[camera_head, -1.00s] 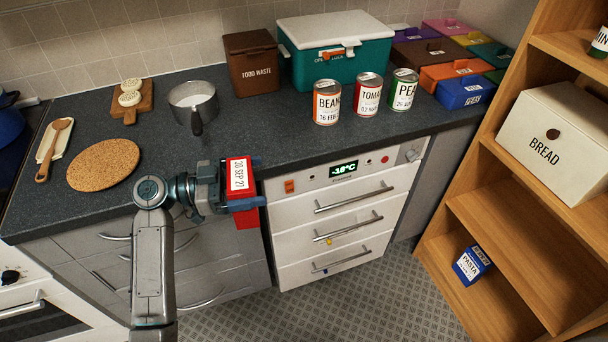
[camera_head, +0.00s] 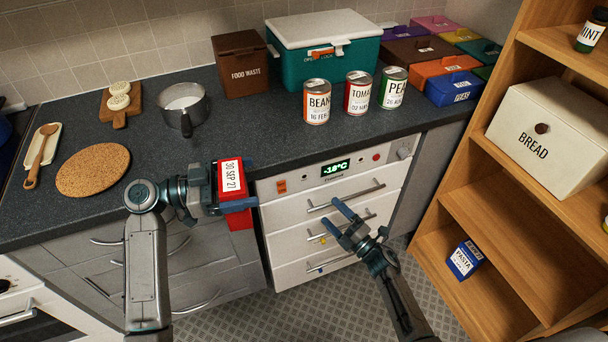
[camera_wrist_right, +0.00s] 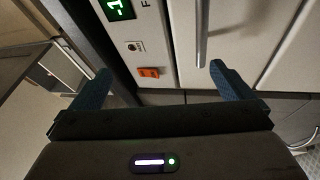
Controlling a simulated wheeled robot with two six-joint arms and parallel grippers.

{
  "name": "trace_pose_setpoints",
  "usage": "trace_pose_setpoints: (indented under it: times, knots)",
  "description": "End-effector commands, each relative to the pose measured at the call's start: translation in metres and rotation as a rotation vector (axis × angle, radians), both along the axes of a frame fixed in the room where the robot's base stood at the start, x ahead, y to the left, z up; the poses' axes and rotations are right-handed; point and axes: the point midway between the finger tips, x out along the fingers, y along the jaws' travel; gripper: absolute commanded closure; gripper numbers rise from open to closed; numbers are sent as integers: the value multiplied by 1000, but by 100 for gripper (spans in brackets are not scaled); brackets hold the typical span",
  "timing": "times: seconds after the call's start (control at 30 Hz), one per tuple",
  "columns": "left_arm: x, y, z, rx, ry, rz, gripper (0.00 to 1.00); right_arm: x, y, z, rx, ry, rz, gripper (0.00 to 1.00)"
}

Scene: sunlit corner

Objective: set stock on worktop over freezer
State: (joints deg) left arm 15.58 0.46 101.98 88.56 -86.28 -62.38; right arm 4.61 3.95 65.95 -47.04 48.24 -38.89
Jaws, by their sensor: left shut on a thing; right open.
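My left gripper (camera_head: 236,190) is shut on a red box (camera_head: 230,174) with a white label reading "30 SEP 27". It holds the box in front of the worktop's front edge, left of the freezer. The freezer (camera_head: 292,212) is white with several drawers and a display reading -18°C; its drawers are shut. The dark worktop (camera_head: 270,130) runs above it. My right gripper (camera_head: 328,214) is open and empty in front of the freezer drawers. In the right wrist view its fingers (camera_wrist_right: 158,82) are apart, with the freezer panel and a drawer handle beyond them.
Three cans, beans (camera_head: 317,101), tomato (camera_head: 357,93) and peas (camera_head: 392,88), stand on the worktop over the freezer. Behind are a food waste bin (camera_head: 240,64) and a teal cool box (camera_head: 325,55). A wooden shelf with a bread bin (camera_head: 548,135) stands right. Worktop before the cans is clear.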

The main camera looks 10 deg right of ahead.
Motion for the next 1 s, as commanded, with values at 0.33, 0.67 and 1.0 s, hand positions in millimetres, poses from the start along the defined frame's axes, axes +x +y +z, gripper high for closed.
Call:
trace_pose_setpoints:
  times: [0.33,0.67,1.0]
  knots:
    - [0,0,1,-1,-1,0,40,-11,79,183,-493,-892,398,0]
    - [0,0,1,-1,-1,0,40,-44,96,235,-796,-1387,641,0]
    - [0,0,1,-1,-1,0,40,-52,129,238,-819,-1433,664,0]
